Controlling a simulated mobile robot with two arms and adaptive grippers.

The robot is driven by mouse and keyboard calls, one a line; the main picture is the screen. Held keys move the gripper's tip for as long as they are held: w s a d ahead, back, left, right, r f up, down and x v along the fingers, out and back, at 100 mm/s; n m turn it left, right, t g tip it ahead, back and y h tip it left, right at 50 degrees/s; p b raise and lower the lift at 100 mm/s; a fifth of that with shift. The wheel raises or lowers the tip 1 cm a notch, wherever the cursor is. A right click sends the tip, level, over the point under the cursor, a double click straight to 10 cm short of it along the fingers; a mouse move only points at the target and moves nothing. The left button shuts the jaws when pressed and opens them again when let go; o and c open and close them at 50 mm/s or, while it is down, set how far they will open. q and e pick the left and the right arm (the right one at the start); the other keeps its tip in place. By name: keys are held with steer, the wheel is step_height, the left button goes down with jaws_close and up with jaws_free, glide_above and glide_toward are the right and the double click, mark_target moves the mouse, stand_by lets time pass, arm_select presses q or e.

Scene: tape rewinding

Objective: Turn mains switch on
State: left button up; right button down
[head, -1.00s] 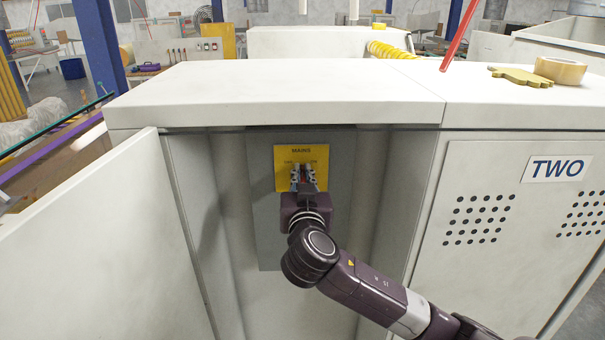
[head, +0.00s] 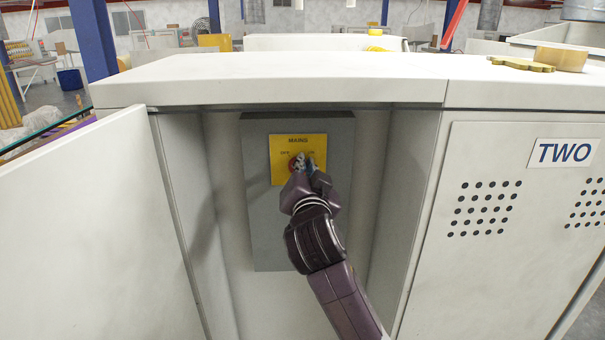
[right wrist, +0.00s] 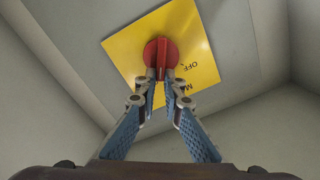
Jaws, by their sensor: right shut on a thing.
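The mains switch is a red rotary knob (right wrist: 161,55) on a yellow plate (head: 284,175) marked MAINS, OFF and ON. The plate is on a grey box (head: 262,228) inside the open cabinet. My right gripper (head: 302,162) is at the knob, its fingers shut on the knob's raised grip. In the right wrist view the gripper (right wrist: 162,76) is rolled relative to the plate, whose lettering appears turned. The gripper covers part of the knob in the head view, so the exact knob angle is hard to tell there. My left gripper is not in view.
The cabinet door (head: 95,225) stands open at the left. The closed panel marked TWO (head: 530,240) is at the right. The side walls of the recess flank my right arm.

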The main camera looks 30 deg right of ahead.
steer(key=shift+s+d+f+m+b, duration=0.15)
steer(key=shift+m+b, duration=0.1)
steer(key=shift+m, duration=0.25)
steer(key=shift+w+f+m+b, duration=0.1)
steer(key=shift+m+b, duration=0.1)
steer(key=shift+m, duration=0.3)
steer(key=c, duration=2.1)
jaws_free()
steer(key=shift+r, duration=0.1)
steer(key=v, duration=0.7)
steer(key=shift+s, duration=0.3)
